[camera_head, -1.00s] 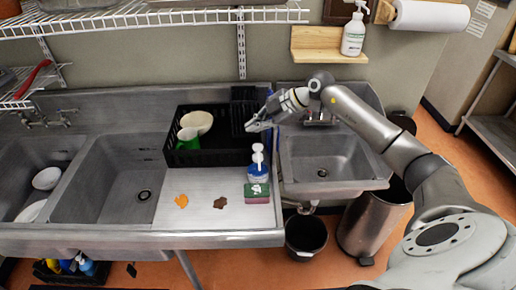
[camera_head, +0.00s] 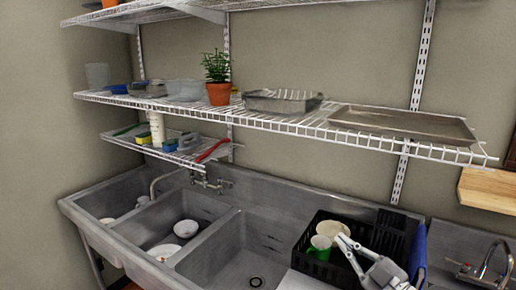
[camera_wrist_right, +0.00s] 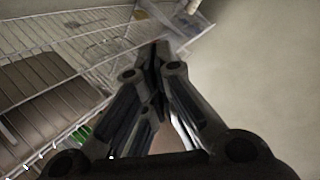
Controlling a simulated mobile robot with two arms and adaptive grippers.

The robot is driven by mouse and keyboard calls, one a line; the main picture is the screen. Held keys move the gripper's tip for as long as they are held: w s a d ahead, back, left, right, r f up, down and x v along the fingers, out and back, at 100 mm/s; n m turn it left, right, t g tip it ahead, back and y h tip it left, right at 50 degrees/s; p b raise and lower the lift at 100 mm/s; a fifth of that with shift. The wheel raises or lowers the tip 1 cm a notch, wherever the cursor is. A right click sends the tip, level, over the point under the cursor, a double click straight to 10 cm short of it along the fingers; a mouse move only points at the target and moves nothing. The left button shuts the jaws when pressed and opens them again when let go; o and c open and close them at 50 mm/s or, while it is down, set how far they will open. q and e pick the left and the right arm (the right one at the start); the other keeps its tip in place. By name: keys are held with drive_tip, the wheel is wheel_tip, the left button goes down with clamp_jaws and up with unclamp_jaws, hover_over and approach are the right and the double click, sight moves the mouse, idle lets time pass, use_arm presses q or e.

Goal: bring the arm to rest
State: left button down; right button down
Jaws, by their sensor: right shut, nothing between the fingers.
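My right gripper (camera_head: 348,248) shows at the lower right of the head view, grey and white. It is in front of the black dish rack and overlaps it in the picture; I cannot tell its exact height above the counter. In the right wrist view its dark fingers (camera_wrist_right: 158,58) come together at the tips with nothing between them. Wire shelving and a plain wall show beyond them. Most of my right arm is out of the head view. My left gripper is in neither view.
The black dish rack (camera_head: 306,248) holds a white cup (camera_head: 333,229) and a green cup (camera_head: 319,246). A blue item (camera_head: 418,245) is at its right side. The sink (camera_head: 262,247) lies left of it. A wire shelf (camera_head: 290,121) with a potted plant (camera_head: 217,78) crosses above.

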drive_tip(key=s+d+f+m+g+h, duration=0.2)
drive_tip(key=s+d+f+m+h, duration=0.1)
drive_tip(key=s+f+m+h, duration=0.4)
drive_tip(key=s+d+f+m+g+h, duration=0.2)
drive_tip(key=s+d+f+m+h, duration=0.1)
drive_tip(key=s+f+m+h, duration=0.5)
drive_tip(key=s+a+f+n+g+y, duration=0.1)
drive_tip(key=s+a+f+g+y, duration=0.15)
drive_tip(key=s+f+g, duration=0.45)
drive_tip(key=s+a+f+n+g+y, duration=0.2)
drive_tip(key=s+a+f, duration=0.15)
drive_tip(key=s, duration=0.65)
wheel_tip(320, 180, down, 30)
drive_tip(key=s+g+b, duration=0.2)
drive_tip(key=b, duration=0.2)
drive_tip(key=s+d+f+b, duration=0.1)
drive_tip(key=s+f+b, duration=0.1)
drive_tip(key=s+f, duration=0.6)
drive_tip(key=s+d+f+g+b, duration=0.1)
drive_tip(key=s+f+b, duration=0.1)
drive_tip(key=s+f, duration=0.7)
wheel_tip(320, 180, down, 3)
drive_tip(key=shift+s+d+f, duration=0.1)
drive_tip(key=shift+s+d, duration=0.05)
drive_tip(key=shift+d, duration=0.15)
